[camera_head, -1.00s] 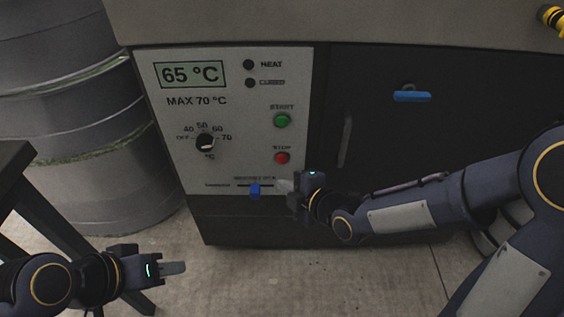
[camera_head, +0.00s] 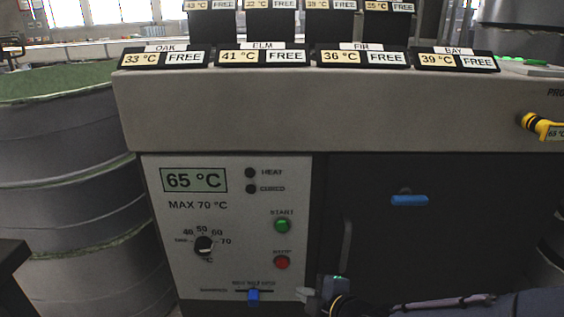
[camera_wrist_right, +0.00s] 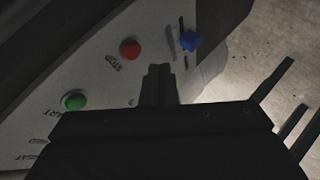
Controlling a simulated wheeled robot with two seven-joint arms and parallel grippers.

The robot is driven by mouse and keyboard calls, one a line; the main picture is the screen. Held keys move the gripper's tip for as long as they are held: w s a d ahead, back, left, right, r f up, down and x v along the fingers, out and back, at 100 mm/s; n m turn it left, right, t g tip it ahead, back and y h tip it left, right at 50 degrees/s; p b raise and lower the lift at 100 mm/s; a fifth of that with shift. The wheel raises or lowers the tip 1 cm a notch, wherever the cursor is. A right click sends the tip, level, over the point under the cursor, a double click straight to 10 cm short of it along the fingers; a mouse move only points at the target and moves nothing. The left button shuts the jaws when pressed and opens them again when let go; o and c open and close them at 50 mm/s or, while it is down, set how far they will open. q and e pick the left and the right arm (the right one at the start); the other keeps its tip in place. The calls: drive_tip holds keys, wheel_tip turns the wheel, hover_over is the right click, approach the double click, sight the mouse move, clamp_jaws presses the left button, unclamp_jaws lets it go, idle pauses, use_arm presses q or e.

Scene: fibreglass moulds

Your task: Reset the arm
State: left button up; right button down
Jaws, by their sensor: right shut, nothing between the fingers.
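My right gripper (camera_head: 308,296) is at the bottom of the head view, just right of the blue slider (camera_head: 253,295) on the oven's control panel (camera_head: 185,265). In the right wrist view its fingers (camera_wrist_right: 160,72) are together and empty, pointing towards the panel. They look apart from the slider (camera_wrist_right: 190,41) and from the red stop button (camera_wrist_right: 130,48). I cannot tell whether they touch the panel. My right arm runs off along the bottom right of the head view. My left gripper is out of the head view.
The panel has a green start button (camera_head: 282,225), a black dial (camera_head: 204,245) and a display (camera_head: 193,180) reading 65 °C. A blue handle (camera_head: 409,200) is on the dark door. Labelled signs (camera_head: 265,57) line the top. Grey drums (camera_head: 75,180) stand at the left.

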drive_tip(key=s+d+r+m+g+h, duration=0.1)
drive_tip(key=s+d+r+m+h, duration=0.2)
drive_tip(key=s+d+m, duration=0.6)
drive_tip(key=s+d+m+g, duration=0.3)
drive_tip(key=s+d+m, duration=0.4)
drive_tip(key=s+m, duration=0.5)
wheel_tip(320, 180, up, 36)
drive_tip(key=p, duration=3.6)
drive_tip(key=shift+s+a+r, duration=0.15)
drive_tip(key=shift+a+r, duration=0.05)
drive_tip(key=shift+a, duration=0.05)
